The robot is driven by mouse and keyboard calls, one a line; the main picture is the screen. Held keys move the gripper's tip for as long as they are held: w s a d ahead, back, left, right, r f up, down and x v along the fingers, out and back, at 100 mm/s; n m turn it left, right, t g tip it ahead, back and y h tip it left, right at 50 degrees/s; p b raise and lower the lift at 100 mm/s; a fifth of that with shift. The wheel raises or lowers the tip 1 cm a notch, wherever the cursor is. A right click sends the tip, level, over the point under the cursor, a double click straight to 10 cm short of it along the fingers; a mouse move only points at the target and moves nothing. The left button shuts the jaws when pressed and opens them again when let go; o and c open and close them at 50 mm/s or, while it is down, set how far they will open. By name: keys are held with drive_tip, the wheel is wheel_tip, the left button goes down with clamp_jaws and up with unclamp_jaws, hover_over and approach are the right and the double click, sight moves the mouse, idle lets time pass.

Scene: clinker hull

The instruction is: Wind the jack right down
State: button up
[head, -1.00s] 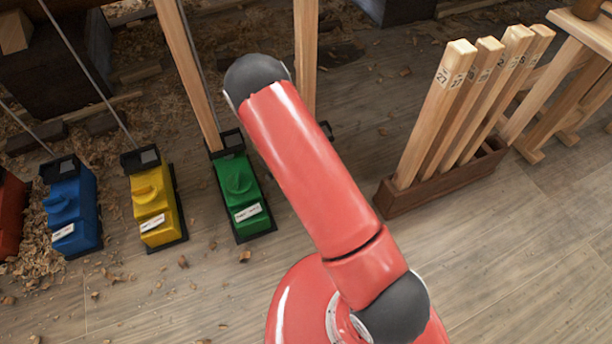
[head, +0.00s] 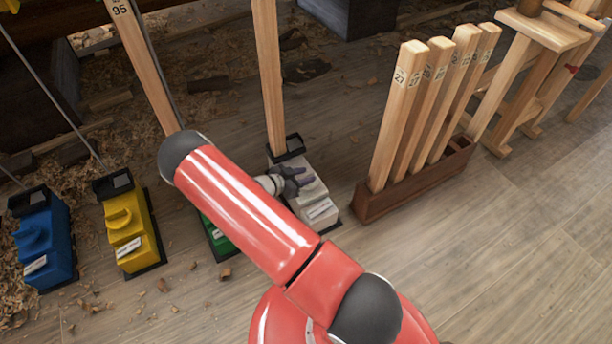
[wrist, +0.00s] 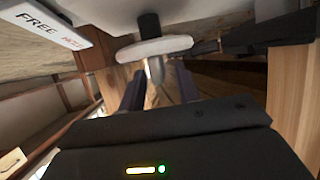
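A white box unit (head: 318,196) stands on the floor in the head view, with a dark bracket and an upright wooden post (head: 268,75) behind it. My gripper (head: 296,182) is at its top left side. In the wrist view the white unit (wrist: 100,12) fills the top edge. Its white knob (wrist: 152,48) sits on a black stem, with a rounded grey end pointing between my dark fingers (wrist: 158,90). The fingers are apart, with gaps beside the knob's end. I cannot tell whether either finger touches it. A label (wrist: 45,30) on the unit reads "FREE" and a red word.
Green (head: 216,238), yellow (head: 127,232) and blue (head: 44,240) units stand to the left; my arm partly covers the green one. A wooden rack (head: 375,203) of numbered posts stands close on the right. Floor in front is mostly clear, with wood chips.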

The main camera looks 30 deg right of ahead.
drive_tip(key=shift+w+d+f, duration=0.2)
drive_tip(key=shift+d+f, duration=0.1)
drive_tip(key=shift+d, duration=0.35)
clamp_jaws()
drive_tip(key=n+t+y, duration=0.1)
drive_tip(key=n+t, duration=0.1)
drive_tip(key=n+t+y+b, duration=0.1)
drive_tip(key=n+t, duration=0.2)
drive_tip(key=shift+s+d+n+t+y, duration=0.1)
drive_tip(key=shift+s+n+t+y, duration=0.1)
drive_tip(key=shift+n+t+y, duration=0.15)
drive_tip(key=n+t+y, duration=0.4)
drive_tip(key=n+y, duration=0.1)
drive_tip(key=shift+w+b, duration=0.1)
drive_tip(key=shift+b, duration=0.2)
drive_tip(key=shift+n, duration=0.25)
